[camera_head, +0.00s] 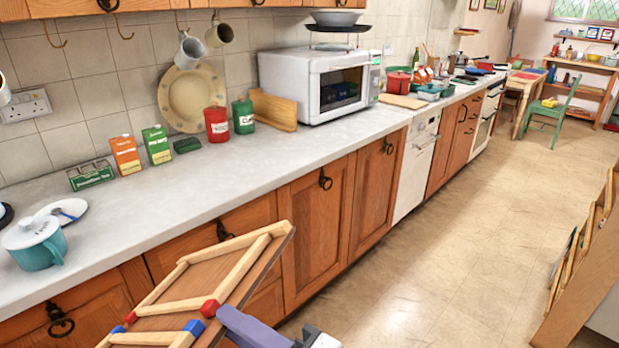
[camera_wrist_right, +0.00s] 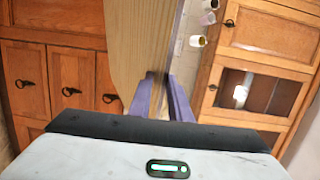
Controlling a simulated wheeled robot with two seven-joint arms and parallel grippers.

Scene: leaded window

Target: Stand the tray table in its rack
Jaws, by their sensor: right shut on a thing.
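The tray table (camera_head: 245,262) is a thin wooden board with pale folding legs, tipped red and blue, lying against its underside. It is held tilted in front of the counter's lower cupboards. My right gripper (camera_head: 222,314) comes in from the bottom with purple fingers and is shut on the tray table's edge. In the right wrist view, the board (camera_wrist_right: 138,45) stands up between the fingers (camera_wrist_right: 160,82). A wooden frame with slanted slats (camera_head: 577,275), perhaps the rack, stands at the right edge, partly cut off. My left gripper is not in view.
The counter (camera_head: 240,170) runs along the left, close to the tray table, with a teal lidded mug (camera_head: 38,250), small boxes and a microwave (camera_head: 325,85). The tiled floor (camera_head: 460,230) between the counter and the slatted frame is clear. A green chair (camera_head: 553,112) stands far back.

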